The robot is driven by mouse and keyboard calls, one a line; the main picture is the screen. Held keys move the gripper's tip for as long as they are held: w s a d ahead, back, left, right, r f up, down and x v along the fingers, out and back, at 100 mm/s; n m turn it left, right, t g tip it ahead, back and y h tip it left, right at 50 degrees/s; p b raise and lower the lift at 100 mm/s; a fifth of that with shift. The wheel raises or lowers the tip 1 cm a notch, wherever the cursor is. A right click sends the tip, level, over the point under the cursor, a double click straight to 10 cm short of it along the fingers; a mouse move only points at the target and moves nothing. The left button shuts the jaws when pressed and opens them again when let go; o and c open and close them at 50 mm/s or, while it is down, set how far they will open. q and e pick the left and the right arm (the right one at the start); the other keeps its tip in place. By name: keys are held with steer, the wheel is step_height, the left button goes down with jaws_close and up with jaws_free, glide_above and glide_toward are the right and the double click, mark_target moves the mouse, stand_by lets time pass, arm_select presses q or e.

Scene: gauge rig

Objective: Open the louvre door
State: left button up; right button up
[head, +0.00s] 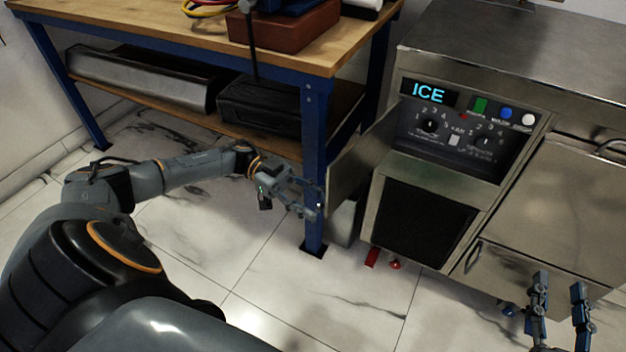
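The stainless ice machine (470,200) stands at the right with its lit "ICE" panel. A plain metal door panel (358,162) stands swung out from the left of its front; I cannot make out slats on it. A black grille (420,225) shows in the lower front. My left gripper (316,199) is beside the panel's free outer edge, with its fingers apart; I cannot tell whether it touches. My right gripper (560,288) is open and empty, low in front of the machine's right side.
A blue-legged workbench (313,150) stands left of the machine, its leg close behind my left gripper. A red pedal-like part (372,257) lies low under the machine. The tiled floor (270,270) in front is clear.

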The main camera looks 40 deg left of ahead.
arm_select(q)
steer(key=a, duration=1.2)
steer(key=shift+w, duration=0.15)
stand_by(0.4)
